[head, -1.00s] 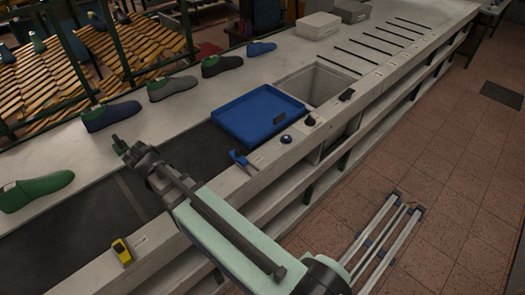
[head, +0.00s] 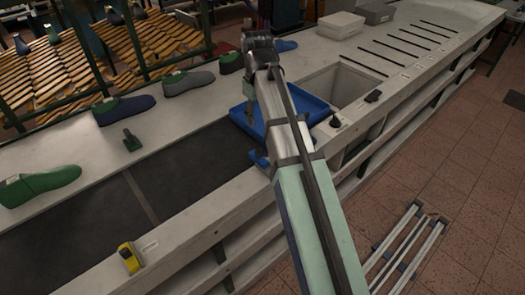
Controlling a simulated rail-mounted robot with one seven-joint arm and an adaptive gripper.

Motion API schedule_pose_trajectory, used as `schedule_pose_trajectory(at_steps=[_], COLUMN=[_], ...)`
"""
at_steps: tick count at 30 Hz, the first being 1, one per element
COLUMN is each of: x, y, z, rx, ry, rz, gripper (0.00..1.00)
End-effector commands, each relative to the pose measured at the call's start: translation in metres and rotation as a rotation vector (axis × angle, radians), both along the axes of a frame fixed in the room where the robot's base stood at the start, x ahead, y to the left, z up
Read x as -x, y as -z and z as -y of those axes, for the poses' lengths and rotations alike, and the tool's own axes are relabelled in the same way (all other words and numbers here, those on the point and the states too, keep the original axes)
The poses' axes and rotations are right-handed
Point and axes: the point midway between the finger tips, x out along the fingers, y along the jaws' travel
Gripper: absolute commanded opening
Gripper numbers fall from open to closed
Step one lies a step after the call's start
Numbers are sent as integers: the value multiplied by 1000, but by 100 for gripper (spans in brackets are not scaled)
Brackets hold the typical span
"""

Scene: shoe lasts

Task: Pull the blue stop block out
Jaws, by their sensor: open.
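The small blue stop block (head: 258,159) sits at the edge of the dark belt, by the near left corner of the blue tray. My arm partly covers its right side. My gripper (head: 250,112) is open and points down over the left part of the blue tray (head: 312,103), beyond the block in the picture. It looks empty and apart from the block. The height of the fingertips above the tray is hard to tell.
Green, blue, grey and dark lasts (head: 187,81) line the far side of the bench. A yellow device (head: 129,257) sits on the near ledge. A dark knob (head: 335,121) is right of my arm. The belt's left part is clear.

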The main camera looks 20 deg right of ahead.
Motion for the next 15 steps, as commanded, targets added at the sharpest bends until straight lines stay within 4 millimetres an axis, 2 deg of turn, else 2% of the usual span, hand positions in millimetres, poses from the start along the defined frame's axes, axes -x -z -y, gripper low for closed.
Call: schedule_pose_trajectory(at_steps=[15], x=[2], y=[83], z=[0], rx=[1], ry=[1], rz=[-3], gripper=[50])
